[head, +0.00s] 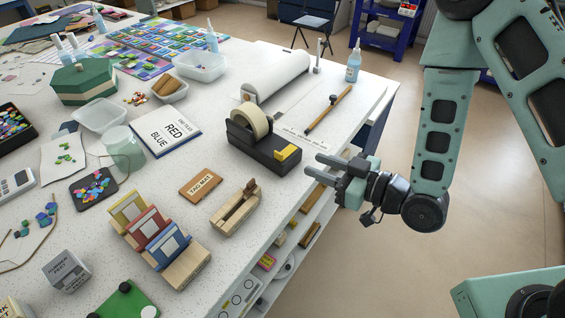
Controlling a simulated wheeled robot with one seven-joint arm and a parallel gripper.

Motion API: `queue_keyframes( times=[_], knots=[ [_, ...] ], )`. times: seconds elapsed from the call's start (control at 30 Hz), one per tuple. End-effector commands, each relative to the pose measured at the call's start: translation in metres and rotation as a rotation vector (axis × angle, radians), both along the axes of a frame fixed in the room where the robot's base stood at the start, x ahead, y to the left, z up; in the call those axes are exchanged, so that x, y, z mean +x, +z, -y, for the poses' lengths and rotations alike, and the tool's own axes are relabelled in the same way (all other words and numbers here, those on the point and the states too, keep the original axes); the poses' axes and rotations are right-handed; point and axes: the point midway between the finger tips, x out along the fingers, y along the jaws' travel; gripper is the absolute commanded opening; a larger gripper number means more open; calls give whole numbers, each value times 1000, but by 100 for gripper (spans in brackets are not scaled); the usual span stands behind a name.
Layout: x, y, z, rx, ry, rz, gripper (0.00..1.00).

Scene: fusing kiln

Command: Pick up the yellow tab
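A wooden rack (182,268) stands near the table's front edge. It holds a yellow-framed tab (127,208), a red one (147,229) and a blue one (168,250), each with a pale centre, leaning in a stepped row. Another small yellow piece (288,153) sits on the front end of the black tape dispenser (263,145). I cannot tell from the picture which yellow piece the task names. My gripper (312,166) is at the table's right edge, just right of the dispenser. Its two fingers point left, apart, with nothing between them.
A wooden block with a slot (236,212) and a small labelled wooden plate (201,184) lie between rack and dispenser. A RED BLUE booklet (165,132), a glass jar (124,148) and a paper roll (275,75) stand farther back. Shelves (270,265) lie below the edge.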

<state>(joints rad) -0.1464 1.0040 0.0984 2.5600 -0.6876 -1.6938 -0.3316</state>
Motion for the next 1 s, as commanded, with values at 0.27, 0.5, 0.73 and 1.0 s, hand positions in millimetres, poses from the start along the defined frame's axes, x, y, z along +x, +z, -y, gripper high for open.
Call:
queue_keyframes(
  times=[0.27,0.5,0.73,1.0],
  knots=[
    [32,-4,-43,1,1,0,32],
    [45,-10,-59,-1,-1,0,32],
    [58,-11,-84,-1,2,-1,32],
    [73,-19,-103,-1,0,-1,32]
  ],
)
